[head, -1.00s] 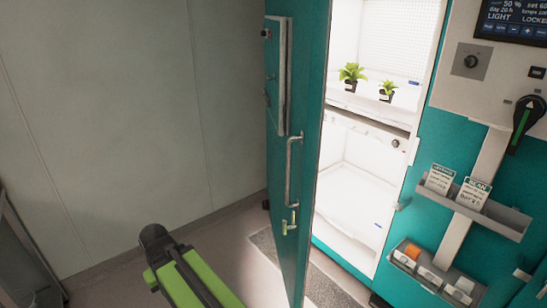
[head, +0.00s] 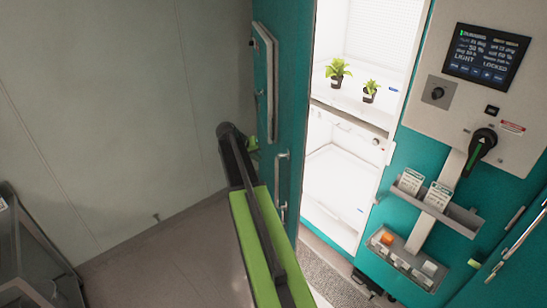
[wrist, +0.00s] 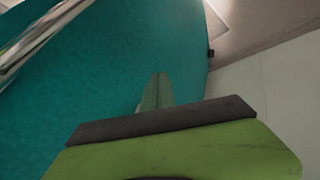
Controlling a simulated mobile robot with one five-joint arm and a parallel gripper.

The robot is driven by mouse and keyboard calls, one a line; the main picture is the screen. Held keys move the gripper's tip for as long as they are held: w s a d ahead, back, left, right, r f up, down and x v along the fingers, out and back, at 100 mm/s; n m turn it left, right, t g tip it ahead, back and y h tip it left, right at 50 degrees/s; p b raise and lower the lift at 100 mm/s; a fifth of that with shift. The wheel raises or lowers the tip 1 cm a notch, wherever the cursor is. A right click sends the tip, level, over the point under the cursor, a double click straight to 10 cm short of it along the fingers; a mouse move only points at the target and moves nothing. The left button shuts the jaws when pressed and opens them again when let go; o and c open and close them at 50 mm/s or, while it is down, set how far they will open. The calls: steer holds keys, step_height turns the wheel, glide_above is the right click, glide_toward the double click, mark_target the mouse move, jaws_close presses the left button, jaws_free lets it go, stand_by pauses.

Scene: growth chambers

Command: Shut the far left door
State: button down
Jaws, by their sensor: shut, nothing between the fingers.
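The teal door (head: 292,120) stands wide open at the left of a lit chamber (head: 335,165). A long metal handle (head: 281,185) runs down the door face. My gripper (head: 253,146) is shut and empty, at the left side of the door near the top of the handle. In the wrist view the closed green fingertips (wrist: 156,90) lie in front of the teal door face (wrist: 105,85), with a shiny bar (wrist: 35,45) at upper left. I cannot tell whether the fingertips touch the door.
Two potted plants (head: 338,72) stand on the chamber's upper shelf. A control panel with a screen (head: 486,55) and a rotary handle (head: 481,145) is at right, above card and tool trays (head: 405,262). A dark cart (head: 40,255) stands at lower left. Floor between is clear.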

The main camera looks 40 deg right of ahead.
steer(key=s+d+f+b, duration=0.1)
steer(key=d+f+b, duration=0.6)
steer(key=d+f, duration=0.1)
steer(key=shift+s+d+b, duration=0.35)
steer(key=shift+d, duration=0.2)
